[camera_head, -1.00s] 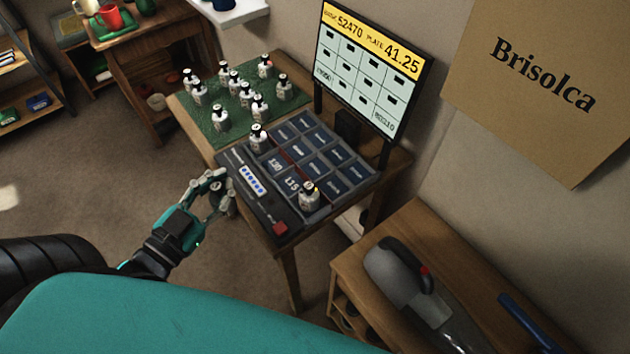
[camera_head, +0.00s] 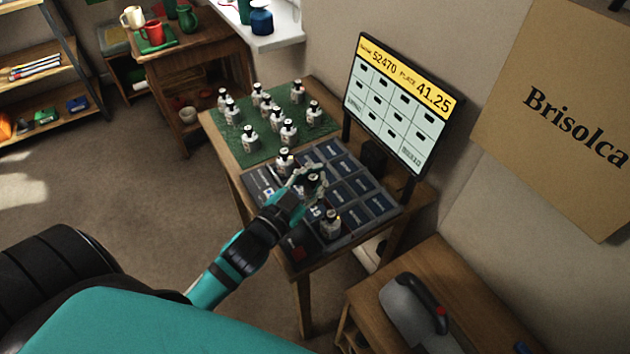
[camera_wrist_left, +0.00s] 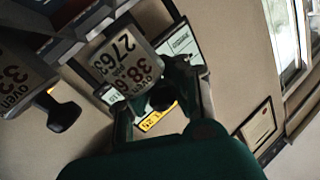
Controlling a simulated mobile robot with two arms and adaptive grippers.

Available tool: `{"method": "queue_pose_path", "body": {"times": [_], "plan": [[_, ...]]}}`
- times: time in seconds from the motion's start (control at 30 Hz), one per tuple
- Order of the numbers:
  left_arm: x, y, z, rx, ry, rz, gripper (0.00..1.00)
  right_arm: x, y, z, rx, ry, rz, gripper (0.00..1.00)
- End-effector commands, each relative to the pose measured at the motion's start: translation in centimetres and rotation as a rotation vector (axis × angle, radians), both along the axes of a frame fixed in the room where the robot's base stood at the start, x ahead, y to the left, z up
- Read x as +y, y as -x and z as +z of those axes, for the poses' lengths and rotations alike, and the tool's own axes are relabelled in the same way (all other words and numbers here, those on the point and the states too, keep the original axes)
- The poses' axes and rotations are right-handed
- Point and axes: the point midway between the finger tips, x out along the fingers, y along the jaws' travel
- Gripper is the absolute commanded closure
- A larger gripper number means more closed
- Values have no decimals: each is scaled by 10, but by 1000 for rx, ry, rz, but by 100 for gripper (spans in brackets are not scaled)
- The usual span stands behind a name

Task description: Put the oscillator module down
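The oscillator modules look like white bottle-shaped units with black knobs on top. One labelled module (camera_wrist_left: 127,62) shows in the wrist view, its black knob (camera_wrist_left: 160,97) between my left fingers. In the head view my left gripper (camera_head: 308,178) is over the dark gridded board (camera_head: 358,188), with its fingers around this module (camera_head: 314,183), which is partly hidden. It looks shut on it; whether the module's base touches the board I cannot tell. My right gripper is not in view.
One module (camera_head: 285,160) stands at the board's upper left, another (camera_head: 330,224) at its lower edge. The latter side also has a red button (camera_head: 294,250). Several modules stand on a green mat (camera_head: 232,142). A display screen (camera_head: 402,105) rises behind. Right-hand board cells are clear.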

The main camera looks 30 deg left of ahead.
Motion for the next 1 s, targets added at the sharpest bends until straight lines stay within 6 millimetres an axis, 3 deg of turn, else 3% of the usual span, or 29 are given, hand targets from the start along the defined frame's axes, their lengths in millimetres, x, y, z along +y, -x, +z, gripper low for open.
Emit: {"method": "queue_pose_path", "body": {"times": [0.13,0.9,1.0], "plan": [[0,0,-17,0,1,0,100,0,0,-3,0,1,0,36],[0,1,-32,5,3,-1,100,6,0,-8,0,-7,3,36],[0,2,-34,10,6,0,84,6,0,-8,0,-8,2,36]]}}
